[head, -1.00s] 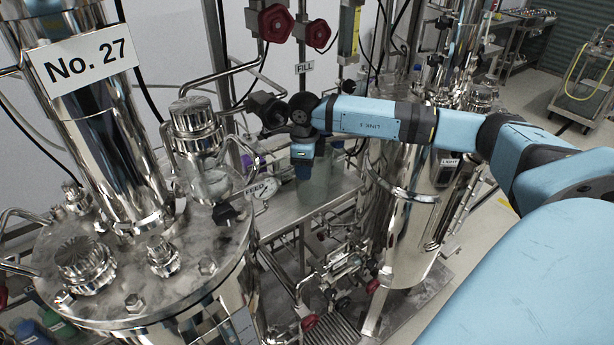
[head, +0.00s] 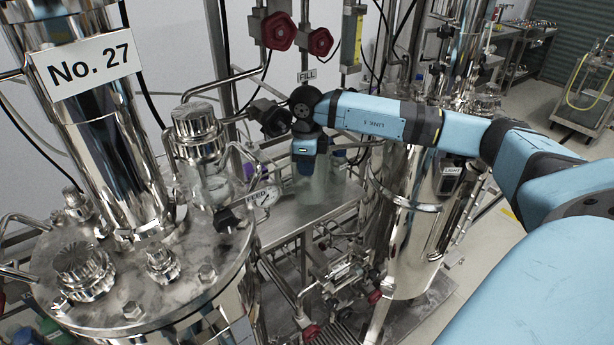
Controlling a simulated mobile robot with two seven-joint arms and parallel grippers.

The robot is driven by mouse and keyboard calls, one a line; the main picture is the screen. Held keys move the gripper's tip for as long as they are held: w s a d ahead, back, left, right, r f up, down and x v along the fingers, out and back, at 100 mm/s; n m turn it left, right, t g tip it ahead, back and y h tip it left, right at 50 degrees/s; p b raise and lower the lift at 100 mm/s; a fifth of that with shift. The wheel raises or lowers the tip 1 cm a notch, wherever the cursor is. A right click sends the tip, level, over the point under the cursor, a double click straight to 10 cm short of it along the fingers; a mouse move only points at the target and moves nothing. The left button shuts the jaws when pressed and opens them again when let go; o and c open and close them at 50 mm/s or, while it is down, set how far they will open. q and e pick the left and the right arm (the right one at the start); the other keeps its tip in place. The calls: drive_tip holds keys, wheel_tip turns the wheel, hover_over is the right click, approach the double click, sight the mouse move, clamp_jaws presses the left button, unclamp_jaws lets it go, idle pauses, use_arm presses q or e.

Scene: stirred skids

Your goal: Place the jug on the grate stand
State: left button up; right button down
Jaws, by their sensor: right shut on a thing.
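My right gripper (head: 305,167) points down in front of the steel shelf below the FILL sign, at the middle of the head view. It is shut on a pale, see-through greenish vessel, which I take to be the jug (head: 318,187). The jug is partly hidden by the gripper. I cannot tell whether its base touches the shelf (head: 335,207) behind and below it. I cannot make out the grate stand for certain. My left gripper is out of view.
A large steel vessel with a No. 27 sign (head: 88,65) fills the left. Red-handled valves (head: 279,31) hang above. A tall steel tank (head: 412,225) stands right, behind my right arm. Pipes crowd the space below.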

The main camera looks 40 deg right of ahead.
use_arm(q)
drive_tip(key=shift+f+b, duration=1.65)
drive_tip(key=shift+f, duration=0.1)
use_arm(e)
drive_tip(key=s+a, duration=0.2)
drive_tip(key=s, duration=1.5)
drive_tip(key=shift+s, duration=0.4)
drive_tip(key=shift+r, duration=0.1)
